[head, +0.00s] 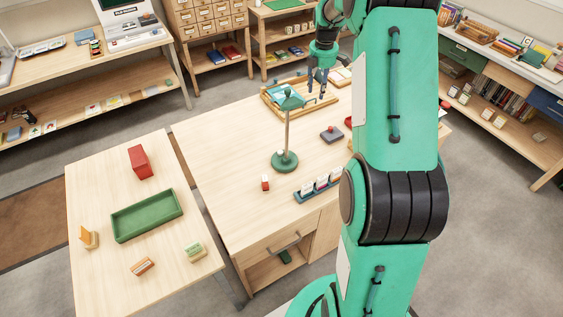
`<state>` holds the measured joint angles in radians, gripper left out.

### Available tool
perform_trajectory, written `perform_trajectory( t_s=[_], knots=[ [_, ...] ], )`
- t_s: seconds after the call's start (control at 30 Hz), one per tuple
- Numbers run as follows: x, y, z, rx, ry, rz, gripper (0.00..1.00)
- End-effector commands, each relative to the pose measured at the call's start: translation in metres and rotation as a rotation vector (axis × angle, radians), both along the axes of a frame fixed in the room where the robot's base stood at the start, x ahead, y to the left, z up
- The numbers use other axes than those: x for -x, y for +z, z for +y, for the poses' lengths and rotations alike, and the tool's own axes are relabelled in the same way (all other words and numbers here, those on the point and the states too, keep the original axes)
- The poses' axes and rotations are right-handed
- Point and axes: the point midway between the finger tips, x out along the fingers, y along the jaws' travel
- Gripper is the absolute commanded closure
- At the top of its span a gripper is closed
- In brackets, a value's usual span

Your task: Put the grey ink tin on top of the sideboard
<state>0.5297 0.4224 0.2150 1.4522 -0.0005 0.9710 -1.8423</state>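A small dark grey flat item (331,135) lies on the central wooden table (225,150), right of the green stand; it may be the grey ink tin, but it is too small to be sure. My gripper (317,92) points down above the wooden tray at the back of that table. Its fingers look apart, and I see nothing held between them. A long unit with a pale top (505,57) and green and blue drawers stands at the right; it may be the sideboard. My arm hides part of the table and the unit's left end.
A green stand (286,158), a blue rack of cards (318,188) and a wooden tray (271,99) stand on the central table. A side table at left holds a green tray (147,216), a red box (139,162) and small blocks. Grey floor is open at right.

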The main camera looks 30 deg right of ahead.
Motion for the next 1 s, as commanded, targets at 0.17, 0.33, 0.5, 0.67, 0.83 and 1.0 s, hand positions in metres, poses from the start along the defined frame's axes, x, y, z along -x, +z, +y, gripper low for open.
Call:
perform_trajectory(
  t_s=[0.17,0.33,0.5,0.67,0.83,1.0],
  knots=[
    [0.015,0.055,0.055,0.006,-0.117,-0.046,0.63],
    [0.036,0.097,0.104,0.0,-0.232,-0.086,0.63],
    [0.063,0.134,0.152,-0.012,-0.347,-0.13,0.63],
    [0.094,0.162,0.194,-0.031,-0.455,-0.173,0.63],
    [0.13,0.186,0.237,-0.059,-0.569,-0.215,0.63],
    [0.171,0.203,0.275,-0.095,-0.683,-0.256,0.63]
  ],
)
